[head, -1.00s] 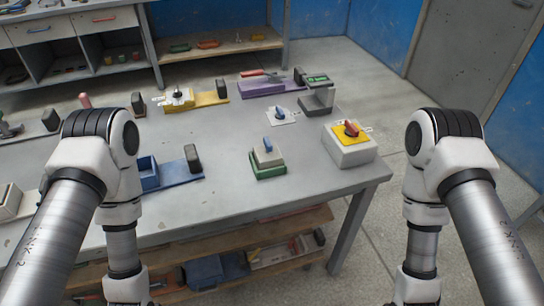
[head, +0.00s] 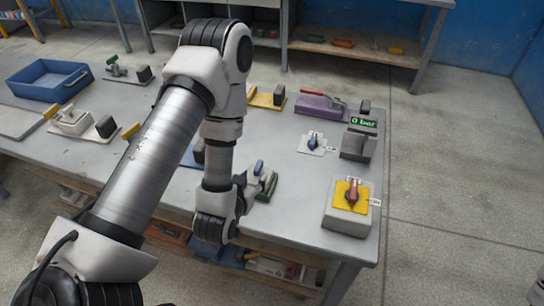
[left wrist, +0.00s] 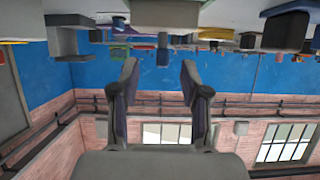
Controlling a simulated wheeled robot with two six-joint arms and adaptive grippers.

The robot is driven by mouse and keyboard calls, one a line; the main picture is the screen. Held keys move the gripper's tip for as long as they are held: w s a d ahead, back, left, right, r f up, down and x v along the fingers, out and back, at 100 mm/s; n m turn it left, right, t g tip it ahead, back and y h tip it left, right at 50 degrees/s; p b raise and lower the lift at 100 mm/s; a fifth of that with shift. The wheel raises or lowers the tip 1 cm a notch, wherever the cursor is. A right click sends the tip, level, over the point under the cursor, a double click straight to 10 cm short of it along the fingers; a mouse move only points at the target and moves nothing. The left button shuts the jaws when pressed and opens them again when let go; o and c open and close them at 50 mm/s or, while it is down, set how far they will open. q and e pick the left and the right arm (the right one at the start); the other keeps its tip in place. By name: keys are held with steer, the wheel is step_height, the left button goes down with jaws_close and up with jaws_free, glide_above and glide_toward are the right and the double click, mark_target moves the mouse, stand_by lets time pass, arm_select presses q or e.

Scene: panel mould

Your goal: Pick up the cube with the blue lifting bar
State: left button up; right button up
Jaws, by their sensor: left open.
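My left gripper (head: 242,186) is low at the front edge, just left of the cube. In the left wrist view, which is upside down, its two fingers (left wrist: 159,80) are apart with nothing between them.
A grey box with a yellow plate and red knob (head: 347,218) stands at the front right corner. Behind it are a blue-knob dial plate (head: 312,151), a "0 bar" display stand (head: 357,143) and a purple base (head: 318,108). A blue bin (head: 48,82) is at far left.

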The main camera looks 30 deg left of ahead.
mark_target(255, 173)
arm_select(q)
steer(key=b, duration=0.4)
steer(key=shift+w+a+t+b, duration=0.2)
steer(key=shift+t+b, duration=0.1)
steer(key=shift+b, duration=0.1)
steer(key=shift+w+b, duration=0.1)
steer(key=shift+b, duration=0.2)
steer(key=b+x, duration=0.1)
steer(key=x, duration=0.1)
steer(key=shift+w+a+f, duration=0.1)
steer(key=shift+w+f, duration=0.05)
steer(key=shift+w, duration=0.1)
steer(key=shift+p+x, duration=0.7)
steer(key=shift+x, duration=0.5)
steer(key=shift+w, duration=0.3)
arm_select(e)
steer(key=f, duration=0.2)
steer(key=s+f, duration=0.1)
steer(key=f, duration=0.2)
steer(key=shift+s, duration=0.1)
arm_select(q)
jaws_close()
